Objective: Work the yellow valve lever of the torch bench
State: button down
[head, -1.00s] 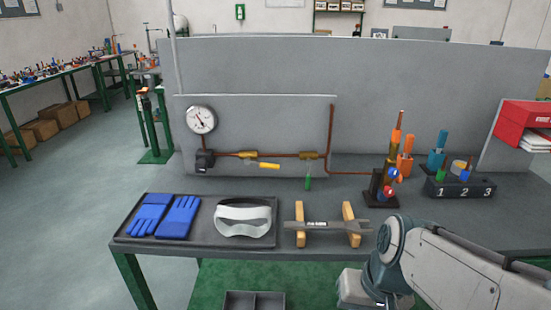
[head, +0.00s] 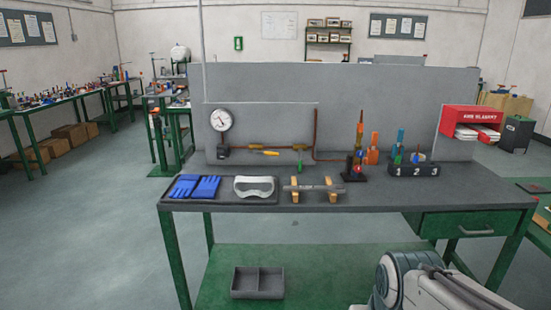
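The yellow valve lever (head: 267,153) sits on a copper pipe against the grey back panel (head: 270,125) of the torch bench (head: 380,195). It lies nearly level, pointing right and slightly down from its brass valve. To its right a green lever (head: 300,165) hangs down from a second brass valve (head: 299,147). A round white pressure gauge (head: 220,120) is at the panel's left. Only a grey and white part of my arm shows at the lower right, well in front of the bench. My gripper is out of view.
Blue gloves (head: 195,186), a white visor (head: 254,186) and a rack with wooden supports (head: 312,189) lie along the bench front. A torch stand (head: 354,171) and a numbered block (head: 414,170) stand further right. The floor at left is free.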

aim_at(267, 153)
jog(key=u, duration=0.8)
jog(key=i, duration=1.6)
jog(key=z, duration=0.7)
